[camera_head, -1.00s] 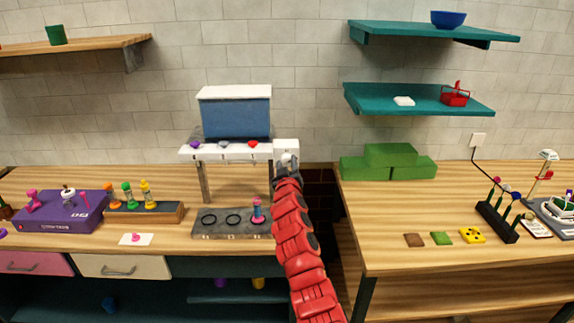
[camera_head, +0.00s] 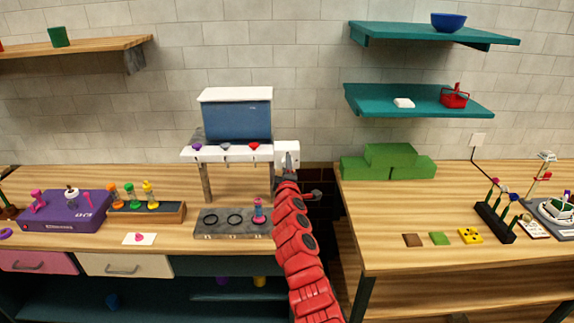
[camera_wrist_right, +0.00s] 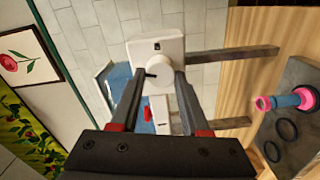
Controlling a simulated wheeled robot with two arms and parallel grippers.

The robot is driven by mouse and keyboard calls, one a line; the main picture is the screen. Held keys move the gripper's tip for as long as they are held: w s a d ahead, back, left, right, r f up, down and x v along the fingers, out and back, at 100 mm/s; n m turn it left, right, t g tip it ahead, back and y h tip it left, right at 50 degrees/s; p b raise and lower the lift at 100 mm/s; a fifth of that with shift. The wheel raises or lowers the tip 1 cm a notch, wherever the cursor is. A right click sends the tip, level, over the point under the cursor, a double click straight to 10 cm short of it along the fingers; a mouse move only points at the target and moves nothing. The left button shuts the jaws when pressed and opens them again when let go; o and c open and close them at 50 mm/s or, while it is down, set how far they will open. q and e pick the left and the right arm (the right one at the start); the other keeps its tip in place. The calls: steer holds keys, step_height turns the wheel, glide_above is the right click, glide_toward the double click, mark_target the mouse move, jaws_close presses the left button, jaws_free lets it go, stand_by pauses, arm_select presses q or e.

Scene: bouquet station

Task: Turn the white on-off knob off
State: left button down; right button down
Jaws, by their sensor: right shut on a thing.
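The white on-off knob (camera_wrist_right: 158,78) is a round white disc with a dark pointer mark, on a white box (camera_wrist_right: 170,48) with a small dark square. In the head view this box (camera_head: 281,148) sits at the right end of the dispenser's white rail. My right gripper (camera_wrist_right: 164,73) has its two fingers on either side of the knob and is shut on it. In the head view the right gripper (camera_head: 288,161) reaches up in front of the box and hides most of the knob. My left gripper is not in view.
Below stands a grey tray (camera_head: 215,230) with rings and a pink-blue piece (camera_head: 258,211). Green blocks (camera_head: 389,162) stand on the right table, across a gap.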

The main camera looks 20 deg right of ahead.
steer(key=shift+f+n+p, duration=0.15)
steer(key=shift+n+p, duration=0.15)
steer(key=shift+n, duration=0.9)
steer(key=shift+c, duration=2)
jaws_free()
steer(key=b+v, duration=0.3)
steer(key=v, duration=1.4)
steer(key=shift+s+b, duration=0.2)
steer(key=shift+b, duration=0.1)
